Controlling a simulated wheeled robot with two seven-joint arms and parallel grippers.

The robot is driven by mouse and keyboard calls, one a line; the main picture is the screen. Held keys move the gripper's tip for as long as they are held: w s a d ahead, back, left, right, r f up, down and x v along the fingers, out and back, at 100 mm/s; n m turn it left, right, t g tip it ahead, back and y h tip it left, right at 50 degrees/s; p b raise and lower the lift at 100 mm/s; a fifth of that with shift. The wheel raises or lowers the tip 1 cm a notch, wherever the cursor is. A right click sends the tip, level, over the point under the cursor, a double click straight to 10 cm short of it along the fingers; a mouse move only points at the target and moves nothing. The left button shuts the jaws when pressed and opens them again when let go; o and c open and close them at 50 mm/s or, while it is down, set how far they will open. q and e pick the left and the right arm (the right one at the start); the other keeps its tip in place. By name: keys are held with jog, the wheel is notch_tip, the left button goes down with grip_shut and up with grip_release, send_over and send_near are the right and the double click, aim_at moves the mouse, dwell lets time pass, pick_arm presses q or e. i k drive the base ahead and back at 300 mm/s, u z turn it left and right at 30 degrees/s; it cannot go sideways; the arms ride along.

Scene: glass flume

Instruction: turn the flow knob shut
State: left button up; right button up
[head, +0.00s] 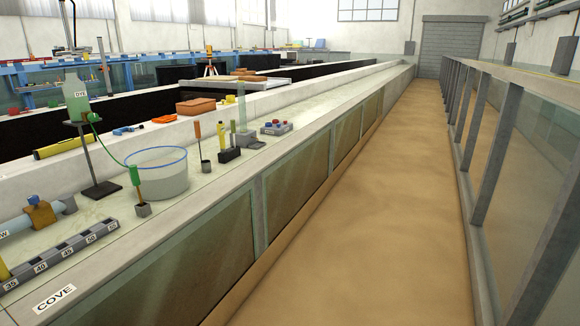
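A light blue pipe (16,226) lies at the left edge, with a brass-coloured valve body (41,214) on it and a small blue handle-like part on top. A label at the frame's left edge is cut off, with only a "W" showing. This looks like the flow valve, but I cannot tell how far its knob is turned. A small grey box with red and blue knobs (276,127) stands farther along the ledge. Neither of my grippers is in view.
A ruler-like bar (62,255) lies in front of the pipe. A dye bottle (76,98) on a stand, a clear round tank (158,175) and holders with tools stand on the ledge. The sandy floor aisle (375,220) between the glass walls is clear.

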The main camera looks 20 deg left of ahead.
aim_at(34, 199)
jog(key=u, duration=0.85)
jog(key=i, duration=1.2)
jog(key=u, duration=1.35)
